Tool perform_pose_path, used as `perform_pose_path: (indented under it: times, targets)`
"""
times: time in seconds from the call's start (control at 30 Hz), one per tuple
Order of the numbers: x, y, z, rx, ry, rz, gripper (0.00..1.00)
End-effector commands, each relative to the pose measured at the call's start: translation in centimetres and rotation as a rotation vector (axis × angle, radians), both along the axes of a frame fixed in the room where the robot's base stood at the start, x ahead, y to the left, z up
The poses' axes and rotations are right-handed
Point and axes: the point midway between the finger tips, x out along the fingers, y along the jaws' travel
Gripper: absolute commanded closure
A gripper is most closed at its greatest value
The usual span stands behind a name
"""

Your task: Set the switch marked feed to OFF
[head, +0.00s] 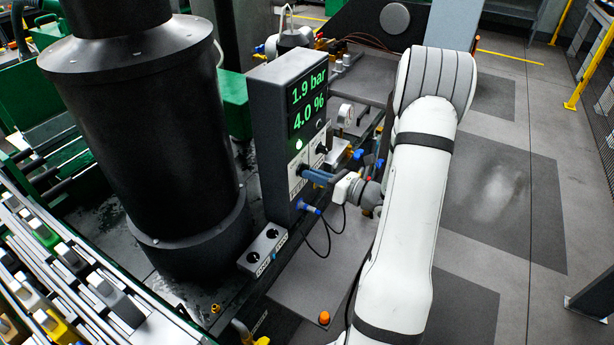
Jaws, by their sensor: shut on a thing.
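A dark grey control box (268,150) stands in the middle of the head view, with a green display (308,98) reading 1.9 bar and 4.0 %. Below the display are two switch plates. The right plate has a dark rotary knob (321,149). My gripper (307,172), with blue fingers, reaches from the right to the left, lower plate (297,186). It is shut on the switch knob there, which the fingers mostly hide. The small plate lettering is too small to read, so I cannot tell which switch is marked feed, nor the held knob's setting.
A large black cylinder (150,150) stands close left of the box. A small grey two-button box (263,250) sits below it. Dark cables, a gauge (345,115) and blue-handled valves (357,154) lie near my gripper. Open floor (500,190) is at right.

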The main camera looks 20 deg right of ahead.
Motion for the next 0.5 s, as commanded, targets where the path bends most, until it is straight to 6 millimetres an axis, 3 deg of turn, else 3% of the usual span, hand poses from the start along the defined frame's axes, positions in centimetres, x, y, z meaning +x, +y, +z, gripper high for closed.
perform_pose_path:
  times: [0.5]
  targets:
    - [-0.01,-0.04,-0.14,-0.172,-0.136,0.000,1.00]
